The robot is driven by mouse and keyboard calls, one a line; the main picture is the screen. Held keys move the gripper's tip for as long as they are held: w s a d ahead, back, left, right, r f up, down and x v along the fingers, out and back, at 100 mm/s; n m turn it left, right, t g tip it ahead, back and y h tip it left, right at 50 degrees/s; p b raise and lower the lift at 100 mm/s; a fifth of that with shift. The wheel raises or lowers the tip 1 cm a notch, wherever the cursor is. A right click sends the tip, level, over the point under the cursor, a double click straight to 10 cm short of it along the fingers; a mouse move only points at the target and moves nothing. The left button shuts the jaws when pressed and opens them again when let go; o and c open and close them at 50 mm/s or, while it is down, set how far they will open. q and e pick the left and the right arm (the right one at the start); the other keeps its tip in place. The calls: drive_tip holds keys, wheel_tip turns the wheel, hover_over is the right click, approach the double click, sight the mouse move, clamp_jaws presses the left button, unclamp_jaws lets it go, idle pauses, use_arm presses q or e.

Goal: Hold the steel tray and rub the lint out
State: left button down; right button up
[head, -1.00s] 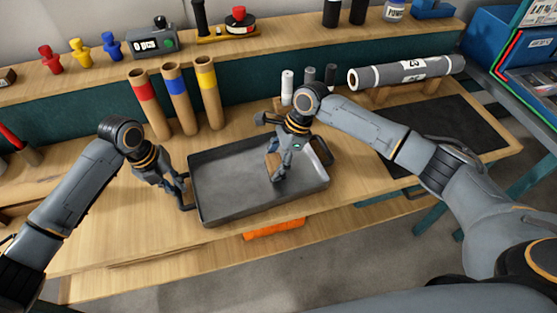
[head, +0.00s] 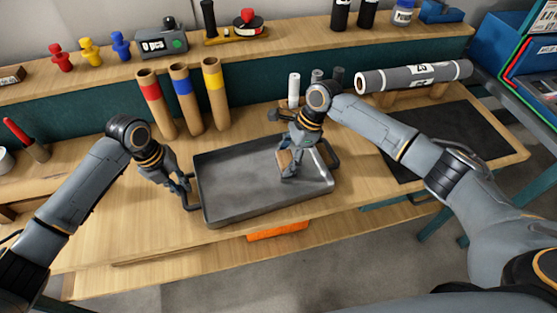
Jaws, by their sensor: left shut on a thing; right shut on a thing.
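The steel tray (head: 245,205), dark grey and rectangular with low walls, lies on the wooden bench. My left gripper (head: 185,195) is at its left end, shut on the looped tray handle. My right gripper (head: 291,172) is inside the tray near its right end, pointing down. It is shut on a small tan block or pad, mostly hidden by the fingers. The tray floor looks scuffed grey, with a paler patch right of the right gripper. Lint cannot be made out for certain at this size.
Cardboard tubes with red, blue and yellow bands (head: 213,95) stand behind the tray. Small upright rolls (head: 294,90) stand behind my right gripper. A large grey roll (head: 412,77) lies at right, behind a dark mat (head: 450,135). Bench is clear in front of my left gripper.

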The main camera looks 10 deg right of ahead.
drive_tip(key=a, duration=0.4)
drive_tip(key=shift+s+a, duration=0.25)
drive_tip(key=shift+a+r, duration=0.1)
drive_tip(key=shift+a, duration=0.1)
wheel_tip(320, 180, up, 8)
idle(0.5)
use_arm(q)
drive_tip(key=c, duration=1.3)
unclamp_jaws()
